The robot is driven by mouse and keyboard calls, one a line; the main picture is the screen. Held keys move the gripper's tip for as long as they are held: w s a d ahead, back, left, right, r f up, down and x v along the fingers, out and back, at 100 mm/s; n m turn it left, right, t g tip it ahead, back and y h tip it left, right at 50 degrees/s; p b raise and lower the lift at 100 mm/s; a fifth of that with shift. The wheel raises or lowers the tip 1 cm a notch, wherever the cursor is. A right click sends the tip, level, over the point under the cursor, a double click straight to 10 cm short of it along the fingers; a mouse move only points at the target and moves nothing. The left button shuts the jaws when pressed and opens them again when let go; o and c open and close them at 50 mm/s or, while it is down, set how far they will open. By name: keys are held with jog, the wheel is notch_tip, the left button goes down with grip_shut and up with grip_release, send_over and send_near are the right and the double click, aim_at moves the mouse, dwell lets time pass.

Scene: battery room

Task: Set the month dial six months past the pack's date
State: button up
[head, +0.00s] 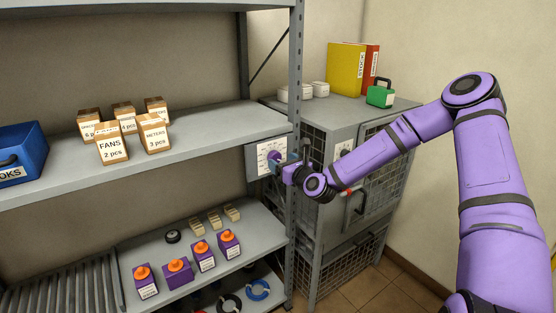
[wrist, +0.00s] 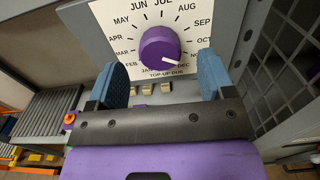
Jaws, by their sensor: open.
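The month dial is a purple knob (wrist: 160,46) on a white plate (wrist: 112,12) ringed with month names and marked TOP-UP DUE. Its white pointer line points to the lower right, at DEC. In the head view the knob (head: 274,156) sits on a grey panel at the shelf post. My gripper (wrist: 160,62) is open, its blue fingers to the left and right of the knob, apart from it. It also shows in the head view (head: 287,169). Several purple packs with orange caps (head: 201,254) stand on the lower shelf; their label dates are too small to read.
The shelf post (head: 293,120) stands close beside my gripper. A mesh-door cabinet (head: 345,122) is to its right, with folders (head: 346,70) and a green case (head: 380,94) on top. Small boxes (head: 153,134) and a blue bin (head: 22,150) stand on the middle shelf.

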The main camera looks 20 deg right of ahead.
aim_at(277, 158)
jog(key=shift+x, duration=1.55)
jog(key=c, duration=0.9)
